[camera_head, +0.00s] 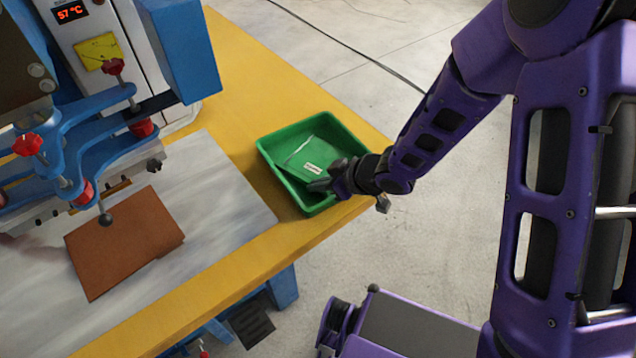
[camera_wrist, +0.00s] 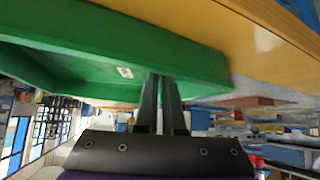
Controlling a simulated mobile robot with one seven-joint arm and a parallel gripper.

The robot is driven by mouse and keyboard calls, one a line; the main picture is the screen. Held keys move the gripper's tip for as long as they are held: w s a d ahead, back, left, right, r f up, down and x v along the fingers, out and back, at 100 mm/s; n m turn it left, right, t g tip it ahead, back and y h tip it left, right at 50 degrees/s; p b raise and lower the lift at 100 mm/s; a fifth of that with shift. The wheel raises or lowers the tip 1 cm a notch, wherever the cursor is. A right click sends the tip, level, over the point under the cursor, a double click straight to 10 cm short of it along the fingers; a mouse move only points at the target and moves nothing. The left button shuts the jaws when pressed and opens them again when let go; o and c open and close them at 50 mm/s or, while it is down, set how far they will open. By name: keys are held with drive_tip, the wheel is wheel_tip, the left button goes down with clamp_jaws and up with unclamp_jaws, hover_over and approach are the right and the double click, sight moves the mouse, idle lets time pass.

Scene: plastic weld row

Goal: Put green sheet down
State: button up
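The green sheet (camera_head: 312,158), with a small white label, is inside the green tray (camera_head: 268,150) on the yellow table, and looks slightly tilted. My gripper (camera_head: 322,185) reaches in over the tray's right side, at the sheet's lower right part. In the wrist view the fingers (camera_wrist: 161,80) are close together, and their tips meet the green sheet (camera_wrist: 105,74) near its label. They look shut on its edge, though the exact contact is hard to see. The tray wall (camera_wrist: 110,35) fills the upper part of that view.
The yellow table (camera_head: 245,80) ends just right of the tray. A blue and white welding machine (camera_head: 110,60) stands at the left, its display reading 57 °C. Brown sheets (camera_head: 125,240) lie on a grey metal plate (camera_head: 215,190) beneath it. A cable crosses the floor.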

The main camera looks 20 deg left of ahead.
drive_tip(key=o, duration=0.4)
drive_tip(key=shift+r, duration=0.35)
drive_tip(key=p+v, duration=0.5)
drive_tip(key=v, duration=0.6)
drive_tip(key=shift+d+r, duration=0.2)
drive_tip(key=shift+d, duration=0.15)
